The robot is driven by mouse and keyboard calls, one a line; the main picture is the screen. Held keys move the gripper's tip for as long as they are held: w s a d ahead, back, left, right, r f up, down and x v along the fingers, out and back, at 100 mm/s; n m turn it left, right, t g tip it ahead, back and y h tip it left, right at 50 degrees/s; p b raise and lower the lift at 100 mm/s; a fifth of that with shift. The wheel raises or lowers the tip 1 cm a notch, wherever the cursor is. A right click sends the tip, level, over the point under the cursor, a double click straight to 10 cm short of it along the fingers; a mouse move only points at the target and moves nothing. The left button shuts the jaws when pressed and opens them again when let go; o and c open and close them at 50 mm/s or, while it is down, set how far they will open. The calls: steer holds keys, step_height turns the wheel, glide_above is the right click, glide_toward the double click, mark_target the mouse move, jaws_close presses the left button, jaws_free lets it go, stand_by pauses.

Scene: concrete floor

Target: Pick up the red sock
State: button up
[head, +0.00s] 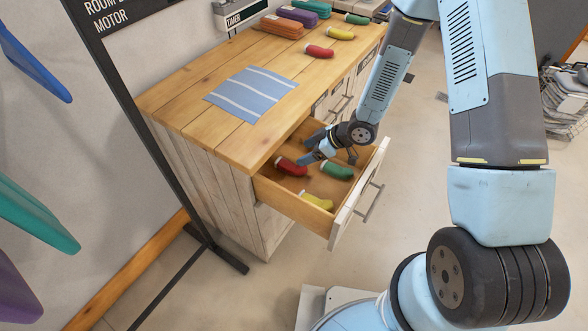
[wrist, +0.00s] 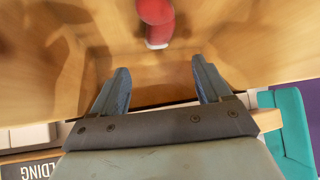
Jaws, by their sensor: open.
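A red sock (head: 291,166) lies in the open wooden drawer (head: 264,194), near its left inner side. It also shows at the top of the wrist view (wrist: 157,20), cut off by the frame edge. My gripper (head: 311,148) reaches into the drawer from above, close to the red sock, with its fingers apart. In the wrist view the space between the fingertips (wrist: 160,72) is empty, and the sock is beyond them, slightly left of centre. A second red sock (head: 319,51) lies on the countertop.
The drawer also holds a green sock (head: 337,171) and a yellow sock (head: 317,201). The countertop (head: 190,98) bears a striped blue cloth (head: 251,93), a yellow sock (head: 340,33) and a green sock (head: 356,19). The drawer front (head: 357,196) and counter edge border the opening.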

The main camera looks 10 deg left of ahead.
mark_target(287, 164)
steer(key=x, duration=0.5)
steer(key=shift+a+f, duration=0.25)
steer(key=shift+f, duration=0.1)
steer(key=shift+s+d+f+x, duration=0.1)
steer(key=shift+s+x, duration=0.05)
steer(key=shift+x, duration=1.1)
steer(key=shift+s+d+f+x, duration=0.1)
steer(key=shift+f+x, duration=0.05)
steer(key=shift+x, duration=1.15)
steer(key=c, duration=1)
